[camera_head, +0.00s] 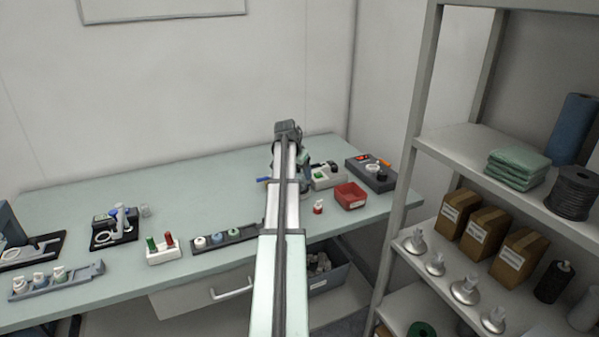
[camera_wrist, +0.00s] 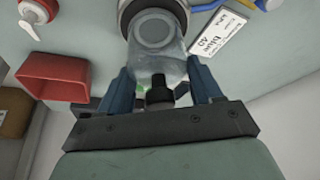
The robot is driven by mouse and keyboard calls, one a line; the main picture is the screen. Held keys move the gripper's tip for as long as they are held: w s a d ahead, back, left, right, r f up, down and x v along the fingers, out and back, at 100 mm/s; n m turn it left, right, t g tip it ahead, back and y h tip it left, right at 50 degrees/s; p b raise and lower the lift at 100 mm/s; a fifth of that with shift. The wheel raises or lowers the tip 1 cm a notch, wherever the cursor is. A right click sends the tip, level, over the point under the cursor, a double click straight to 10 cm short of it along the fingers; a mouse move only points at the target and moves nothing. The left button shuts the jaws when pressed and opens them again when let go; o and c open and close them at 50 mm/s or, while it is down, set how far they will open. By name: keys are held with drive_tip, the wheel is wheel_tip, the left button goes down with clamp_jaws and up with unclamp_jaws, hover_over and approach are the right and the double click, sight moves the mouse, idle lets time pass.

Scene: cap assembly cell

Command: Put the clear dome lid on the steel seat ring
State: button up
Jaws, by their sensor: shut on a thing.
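In the wrist view, my gripper (camera_wrist: 160,78) has its two blue fingers on either side of the clear dome lid (camera_wrist: 165,68) and is shut on it. The lid's black knob (camera_wrist: 158,93) faces the camera between the fingers. A round metal seat ring (camera_wrist: 127,14) with a dark edge shows behind the far end of the lid, at the top of the view. The lid overlaps it in the picture; I cannot tell whether they touch. In the head view, my arm hides the gripper, lid and ring.
A label card (camera_wrist: 219,31) lies right of the ring. A dark box (camera_head: 371,174) sits at the right end. The bench's back left is clear.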

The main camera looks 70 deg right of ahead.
drive_tip(key=shift+f, duration=0.25)
idle(0.3)
drive_tip(key=o, duration=1.1)
drive_tip(key=shift+r, duration=0.1)
drive_tip(key=shift+r, duration=3.45)
